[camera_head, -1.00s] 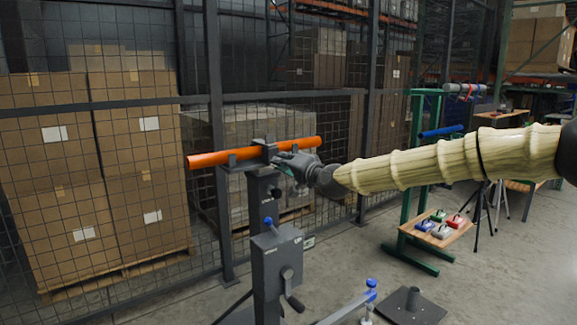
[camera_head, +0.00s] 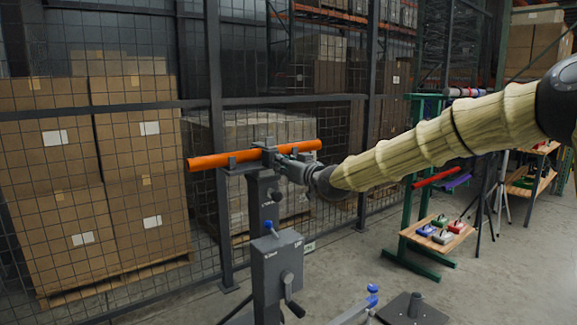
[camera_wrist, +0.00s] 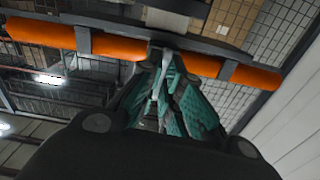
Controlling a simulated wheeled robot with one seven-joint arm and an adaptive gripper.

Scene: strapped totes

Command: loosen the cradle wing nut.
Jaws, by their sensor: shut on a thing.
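The orange tube (camera_head: 222,159) lies level in the grey cradle (camera_head: 233,166) on top of a dark stand (camera_head: 278,262). In the wrist view the tube (camera_wrist: 110,43) runs across the top behind my fingers. My gripper (camera_head: 281,159) is at the cradle's middle clamp, on its right side. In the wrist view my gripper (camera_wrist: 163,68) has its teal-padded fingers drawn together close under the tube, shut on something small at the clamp. The wing nut is mostly hidden between the fingers, and its angle cannot be told.
A wire mesh fence stands just behind the cradle, with stacked cartons (camera_head: 140,135) behind it. The stand has a crank and a blue-topped knob (camera_head: 270,226). A green rack (camera_head: 412,205) with coloured tubes and a small shelf stands right.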

